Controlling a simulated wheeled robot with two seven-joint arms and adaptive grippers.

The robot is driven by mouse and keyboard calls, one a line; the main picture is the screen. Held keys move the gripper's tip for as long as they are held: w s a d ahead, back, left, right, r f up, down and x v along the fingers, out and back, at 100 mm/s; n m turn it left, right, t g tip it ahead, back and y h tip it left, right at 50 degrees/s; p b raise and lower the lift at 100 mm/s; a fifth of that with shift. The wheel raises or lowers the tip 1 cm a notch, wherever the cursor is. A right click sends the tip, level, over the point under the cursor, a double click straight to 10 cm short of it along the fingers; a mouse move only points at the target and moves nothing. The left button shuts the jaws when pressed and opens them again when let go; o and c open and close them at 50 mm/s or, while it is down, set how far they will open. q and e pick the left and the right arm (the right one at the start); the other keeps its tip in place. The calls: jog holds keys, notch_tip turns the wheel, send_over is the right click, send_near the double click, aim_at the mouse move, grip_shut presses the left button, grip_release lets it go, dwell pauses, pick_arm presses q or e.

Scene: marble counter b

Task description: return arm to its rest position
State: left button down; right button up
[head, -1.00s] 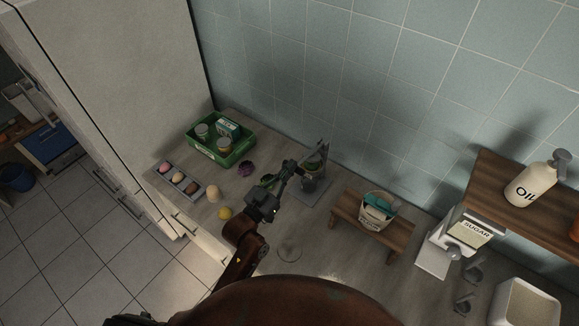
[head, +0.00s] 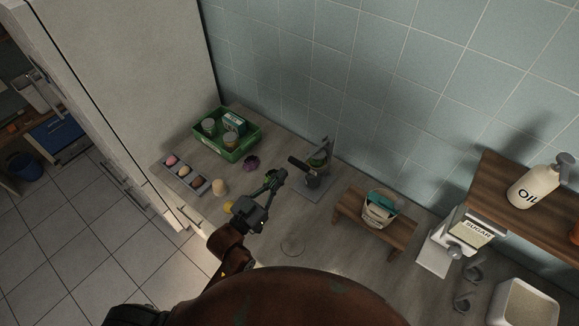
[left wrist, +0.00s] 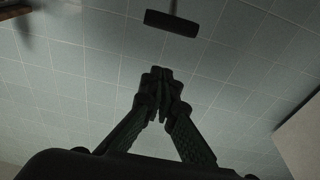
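My left gripper (head: 276,177) reaches over the counter from the lower left in the head view. In the left wrist view its fingertips (left wrist: 161,85) meet, with nothing visible between them. A small grey device with an upright part (head: 325,152) stands on the counter just right of the gripper. Its dark handle (head: 303,164) points toward the gripper, with a gap between them. A dark bar, seemingly that handle, shows ahead of the fingers in the left wrist view (left wrist: 172,23). My right gripper is not in view.
Left of the gripper are a green crate (head: 227,155) with jars and a box, a purple item (head: 251,163), a grey tray (head: 203,188) with round items, and a yellow item (head: 229,207). A small wooden stand (head: 396,239) holding a tub (head: 380,209) is to the right.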

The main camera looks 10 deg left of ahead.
pick_arm(q)
jog(key=shift+v, duration=0.85)
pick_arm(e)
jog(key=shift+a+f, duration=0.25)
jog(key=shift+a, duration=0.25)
